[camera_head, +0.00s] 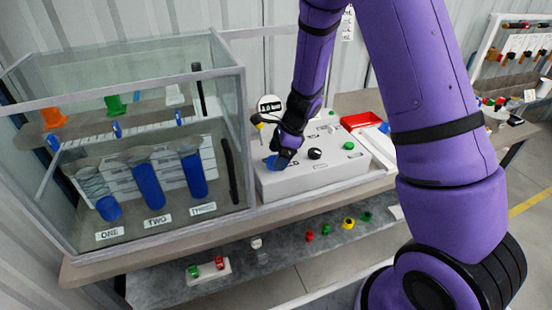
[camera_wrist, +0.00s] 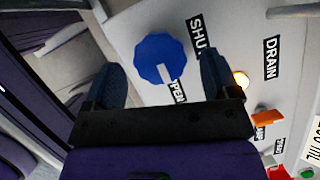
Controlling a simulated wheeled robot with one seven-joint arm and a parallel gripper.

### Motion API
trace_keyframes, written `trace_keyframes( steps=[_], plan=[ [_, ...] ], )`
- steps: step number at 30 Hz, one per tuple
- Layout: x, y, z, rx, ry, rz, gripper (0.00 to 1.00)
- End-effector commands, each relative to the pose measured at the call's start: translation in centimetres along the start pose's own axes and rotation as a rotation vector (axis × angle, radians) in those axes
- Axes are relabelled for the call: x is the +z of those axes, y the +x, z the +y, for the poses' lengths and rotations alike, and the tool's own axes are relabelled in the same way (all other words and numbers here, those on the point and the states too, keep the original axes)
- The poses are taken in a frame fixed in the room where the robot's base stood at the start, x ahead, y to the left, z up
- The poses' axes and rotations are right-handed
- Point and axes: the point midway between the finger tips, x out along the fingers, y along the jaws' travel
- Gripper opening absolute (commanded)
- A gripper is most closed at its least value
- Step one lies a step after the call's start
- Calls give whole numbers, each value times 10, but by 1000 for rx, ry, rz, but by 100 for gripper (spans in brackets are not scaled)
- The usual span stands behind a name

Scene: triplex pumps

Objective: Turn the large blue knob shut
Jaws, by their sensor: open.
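The large blue knob (camera_wrist: 158,55) has a scalloped edge and a pale pointer mark directed at the OPEN label (camera_wrist: 178,92). The SHUT label (camera_wrist: 197,38) is to its right, partly hidden by a finger. In the head view the knob (camera_head: 271,162) is at the left end of the white control box (camera_head: 315,180), partly covered by my gripper (camera_head: 283,158). In the wrist view my gripper (camera_wrist: 160,68) is open, with one finger on each side of the knob and visible gaps. I cannot tell how far the fingertips are above the box.
A glass tank (camera_head: 130,150) with blue cylinders stands close to the left of the box. The box also bears a black knob (camera_head: 314,153) and a green knob (camera_head: 349,146). A red tray (camera_head: 361,121) lies behind right. The DRAIN label (camera_wrist: 271,58) and an orange switch (camera_wrist: 265,115) are to the right.

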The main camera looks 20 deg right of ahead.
Motion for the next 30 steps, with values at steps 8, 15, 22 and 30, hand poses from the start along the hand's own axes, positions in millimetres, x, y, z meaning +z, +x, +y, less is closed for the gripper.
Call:
trace_keyframes(
  steps=[8,15,22,30],
  plan=[
    [0,16,0,0,0,1,82],
    [0,16,0,0,0,1,79],
    [0,16,0,0,0,0,32],
    [0,16,0,8,-21,0,32]
  ],
)
